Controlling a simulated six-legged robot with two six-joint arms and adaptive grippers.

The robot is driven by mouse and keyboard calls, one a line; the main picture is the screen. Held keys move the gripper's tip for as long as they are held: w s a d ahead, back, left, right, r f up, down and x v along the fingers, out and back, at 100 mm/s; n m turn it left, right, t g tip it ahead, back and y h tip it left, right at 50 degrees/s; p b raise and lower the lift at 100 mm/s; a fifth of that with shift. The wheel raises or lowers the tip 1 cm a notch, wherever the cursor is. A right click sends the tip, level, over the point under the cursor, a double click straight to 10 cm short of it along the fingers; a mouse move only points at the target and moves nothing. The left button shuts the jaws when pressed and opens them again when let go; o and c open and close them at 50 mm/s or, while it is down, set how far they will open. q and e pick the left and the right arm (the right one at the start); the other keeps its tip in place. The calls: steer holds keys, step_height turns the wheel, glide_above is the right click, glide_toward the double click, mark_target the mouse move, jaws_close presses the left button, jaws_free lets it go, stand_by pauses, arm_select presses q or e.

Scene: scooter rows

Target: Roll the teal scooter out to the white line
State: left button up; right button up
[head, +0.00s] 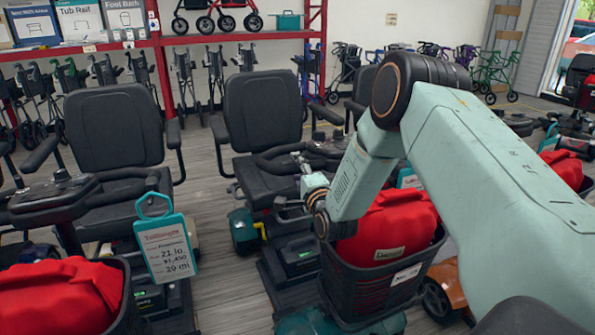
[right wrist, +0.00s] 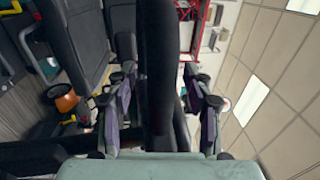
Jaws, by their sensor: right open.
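The teal scooter (head: 243,231) stands in the middle of the head view, with teal fenders, a black seat (head: 262,112) and a front basket (head: 362,288) holding a red bag (head: 392,222). Its black handlebar (head: 285,158) lies between seat and basket. My right gripper (head: 293,186) is at the handlebar, partly hidden by my arm. In the right wrist view the gripper (right wrist: 160,95) is open, with a thick black bar (right wrist: 157,45) between its fingers. I cannot tell whether they touch it. My left gripper and the white line are not in view.
Another scooter (head: 62,205) with a price tag (head: 166,246) and red bag (head: 58,300) stands close on the left. An orange scooter (head: 449,277) is close on the right. A red rack (head: 168,42) with walkers stands behind.

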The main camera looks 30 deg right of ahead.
steer(key=shift+w+a+r, duration=0.1)
steer(key=shift+w+r, duration=0.05)
steer(key=shift+w, duration=0.2)
steer(key=shift+c, duration=0.2)
steer(key=c, duration=0.6)
jaws_close()
